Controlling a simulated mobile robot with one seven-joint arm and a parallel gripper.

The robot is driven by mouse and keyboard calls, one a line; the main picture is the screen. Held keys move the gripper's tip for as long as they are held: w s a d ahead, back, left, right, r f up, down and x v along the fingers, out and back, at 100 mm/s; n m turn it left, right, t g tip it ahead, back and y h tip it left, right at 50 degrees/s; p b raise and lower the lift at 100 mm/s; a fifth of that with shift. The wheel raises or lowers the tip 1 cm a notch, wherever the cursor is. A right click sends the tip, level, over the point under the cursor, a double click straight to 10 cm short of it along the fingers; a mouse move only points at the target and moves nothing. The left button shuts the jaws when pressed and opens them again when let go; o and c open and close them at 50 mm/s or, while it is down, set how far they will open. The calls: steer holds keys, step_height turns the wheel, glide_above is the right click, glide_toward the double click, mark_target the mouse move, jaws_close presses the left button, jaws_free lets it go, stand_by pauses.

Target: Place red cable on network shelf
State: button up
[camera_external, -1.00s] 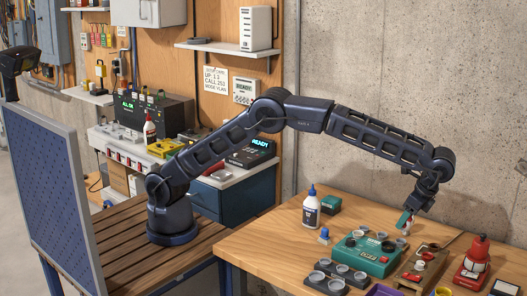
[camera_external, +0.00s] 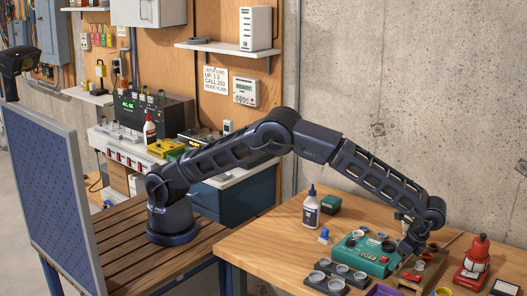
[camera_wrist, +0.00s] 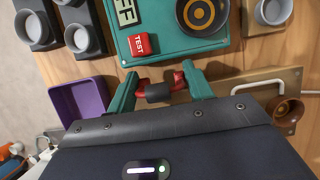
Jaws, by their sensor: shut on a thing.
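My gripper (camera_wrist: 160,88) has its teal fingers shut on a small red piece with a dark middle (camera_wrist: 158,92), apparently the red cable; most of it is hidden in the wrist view. In the external view my gripper (camera_external: 408,250) is low over the workbench, between the teal test box (camera_external: 368,262) and a wooden tray (camera_external: 408,280); its fingertips are hard to make out there. A wall shelf with a white device (camera_external: 253,29), likely the network shelf (camera_external: 215,46), is at the upper middle, far from my gripper.
A white glue bottle (camera_external: 311,212), a dark tray with grey cups (camera_external: 335,280) and a red bottle (camera_external: 474,262) stand on the bench. The wrist view shows a purple bin (camera_wrist: 80,105) beside the fingers. A lower counter holds a black unit (camera_external: 155,112).

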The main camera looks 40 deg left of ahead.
steer(key=shift+f, duration=1.3)
steer(key=shift+f, duration=0.15)
steer(key=o, duration=0.9)
steer(key=shift+o, duration=0.2)
